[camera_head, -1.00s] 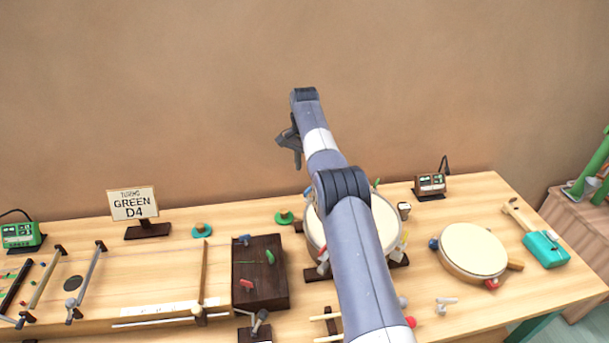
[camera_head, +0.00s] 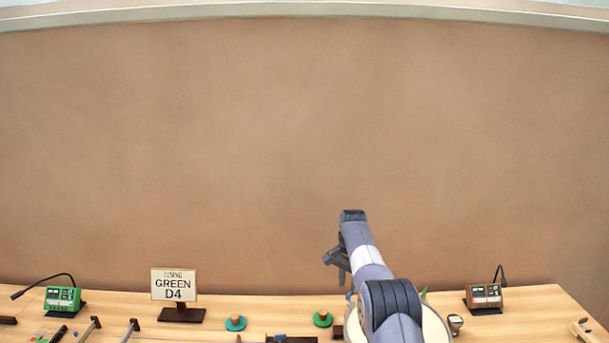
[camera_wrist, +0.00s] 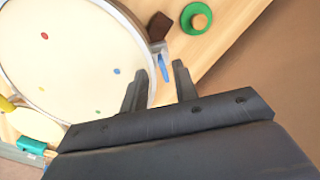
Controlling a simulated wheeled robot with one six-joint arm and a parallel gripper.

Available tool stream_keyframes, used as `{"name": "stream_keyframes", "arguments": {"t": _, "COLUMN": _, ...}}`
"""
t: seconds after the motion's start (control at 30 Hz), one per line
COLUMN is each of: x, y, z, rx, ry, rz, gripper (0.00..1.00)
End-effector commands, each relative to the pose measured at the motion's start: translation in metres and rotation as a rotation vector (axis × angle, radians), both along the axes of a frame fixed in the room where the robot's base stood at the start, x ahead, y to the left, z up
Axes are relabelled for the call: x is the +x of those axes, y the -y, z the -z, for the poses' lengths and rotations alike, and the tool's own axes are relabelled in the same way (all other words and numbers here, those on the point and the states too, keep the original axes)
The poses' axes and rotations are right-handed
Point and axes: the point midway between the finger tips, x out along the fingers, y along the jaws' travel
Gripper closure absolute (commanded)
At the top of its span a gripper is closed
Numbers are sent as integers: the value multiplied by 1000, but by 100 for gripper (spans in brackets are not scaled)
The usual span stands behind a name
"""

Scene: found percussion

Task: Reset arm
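My gripper (camera_head: 338,262) is raised above the back of the workbench, in front of the brown wall, with my arm reaching up from the bottom of the head view. In the wrist view my gripper (camera_wrist: 157,84) shows two dark fingers standing apart with a gap between them. It is open, with nothing held. A round drum (camera_wrist: 60,50) with a cream head and small coloured dots lies beyond the fingers at left. Its edge (camera_head: 436,328) shows behind my arm in the head view.
A sign (camera_head: 174,285) reading "GREEN D4" stands on the bench. A green device (camera_head: 63,299) is at left and a brown one (camera_head: 484,296) at right. A teal disc (camera_head: 235,323) and a green disc (camera_head: 323,318) with wooden knobs sit between. The wall space above is clear.

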Motion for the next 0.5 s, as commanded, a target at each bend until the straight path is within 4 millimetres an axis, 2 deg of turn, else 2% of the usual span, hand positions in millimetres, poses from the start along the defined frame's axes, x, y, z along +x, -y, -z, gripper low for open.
{"name": "stream_keyframes", "arguments": {"t": 0.23, "x": -1, "y": 0, "z": 35, "rx": 0, "ry": -3, "rz": 0, "gripper": 72}}
{"name": "stream_keyframes", "arguments": {"t": 0.33, "x": 0, "y": 0, "z": 41, "rx": 0, "ry": 0, "rz": -2, "gripper": 72}}
{"name": "stream_keyframes", "arguments": {"t": 0.5, "x": 0, "y": 0, "z": 40, "rx": 0, "ry": 1, "rz": -23, "gripper": 72}}
